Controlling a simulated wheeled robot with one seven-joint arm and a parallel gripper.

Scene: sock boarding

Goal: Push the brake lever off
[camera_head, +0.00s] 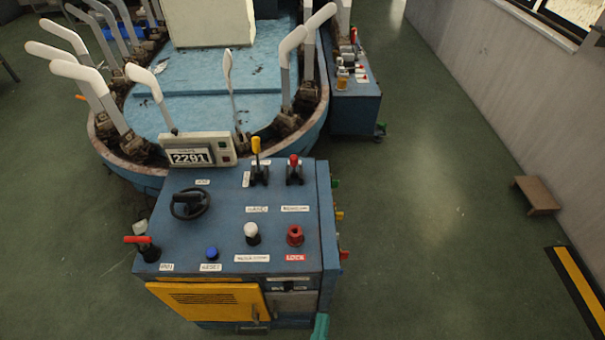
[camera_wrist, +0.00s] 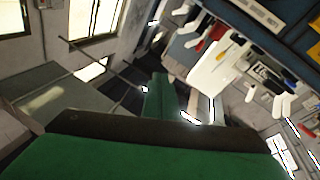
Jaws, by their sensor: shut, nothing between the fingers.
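The console (camera_head: 225,225) is a blue box with levers and knobs on its sloped top. A lever with a yellow knob (camera_head: 256,146) and a lever with a red knob (camera_head: 294,162) stand side by side at its back right. A red-handled lever (camera_head: 140,241) stands at its front left corner. The small labels are too blurred to tell which lever is the brake. My gripper is green and shut, with nothing held; its fingers show in the wrist view (camera_wrist: 160,100). Its green tip (camera_head: 320,327) shows at the head view's bottom edge, in front of the console, apart from the levers.
A black handwheel (camera_head: 190,204), a white knob (camera_head: 252,233), a blue button (camera_head: 211,253) and a red LOCK knob (camera_head: 295,236) share the console top. A display (camera_head: 192,157) reads 2291. A round machine with upright white boards stands behind. Green floor at right is open; a small stool (camera_head: 538,194) stands by the wall.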

